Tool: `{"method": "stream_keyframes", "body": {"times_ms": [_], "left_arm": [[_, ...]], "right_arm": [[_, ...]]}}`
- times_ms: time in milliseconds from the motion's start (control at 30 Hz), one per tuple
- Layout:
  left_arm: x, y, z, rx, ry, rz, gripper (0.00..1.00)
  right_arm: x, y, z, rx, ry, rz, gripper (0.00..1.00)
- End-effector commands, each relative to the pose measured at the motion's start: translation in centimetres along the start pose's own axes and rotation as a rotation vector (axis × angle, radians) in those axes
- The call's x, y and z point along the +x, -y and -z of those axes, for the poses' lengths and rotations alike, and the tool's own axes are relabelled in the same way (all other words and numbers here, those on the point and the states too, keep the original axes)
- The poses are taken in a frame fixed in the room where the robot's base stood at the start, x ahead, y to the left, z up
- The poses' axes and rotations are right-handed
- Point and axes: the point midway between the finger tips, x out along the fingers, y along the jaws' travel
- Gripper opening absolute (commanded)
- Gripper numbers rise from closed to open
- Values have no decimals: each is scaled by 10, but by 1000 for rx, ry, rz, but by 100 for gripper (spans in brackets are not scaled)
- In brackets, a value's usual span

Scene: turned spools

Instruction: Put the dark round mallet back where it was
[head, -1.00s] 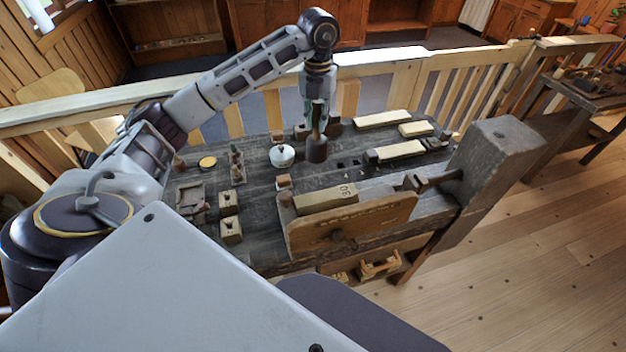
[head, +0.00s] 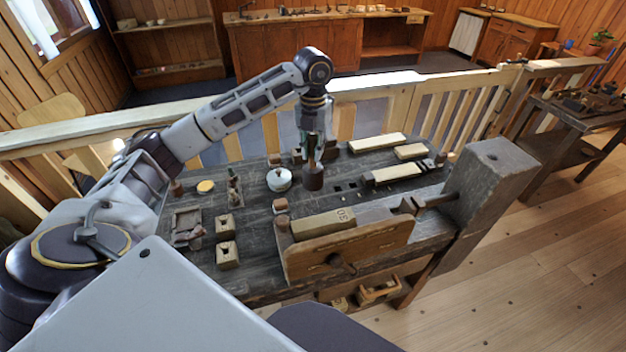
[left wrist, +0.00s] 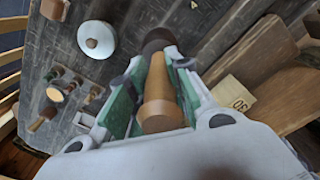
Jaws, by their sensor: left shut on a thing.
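The mallet has a dark round head (head: 313,179) and a light turned wooden handle. My left gripper (head: 312,142) is shut on the handle from above, and the head hangs below the fingers over the far middle of the workbench (head: 262,240). In the left wrist view the handle (left wrist: 158,98) lies between the green-lined fingers, with the dark head beyond the fingertips. The mallet looks close to upright. I cannot tell whether its head touches the bench top. My right gripper is not in view.
A white lidded pot (head: 279,180) stands just left of the mallet. Pale wooden blocks (head: 397,173) lie to the right. Small slotted blocks (head: 227,255) and a tray (head: 187,222) are at the left. A vise with a wooden jaw (head: 350,247) is at the front.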

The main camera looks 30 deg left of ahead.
Motion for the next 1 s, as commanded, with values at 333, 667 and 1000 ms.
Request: {"method": "stream_keyframes", "body": {"times_ms": [333,667,1000], "left_arm": [[42,0,0,0,-2,0,0],[46,0,0,0,1,0,0],[66,0,1,-1,-3,0,0]], "right_arm": [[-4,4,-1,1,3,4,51],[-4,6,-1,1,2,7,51],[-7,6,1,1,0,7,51]]}}
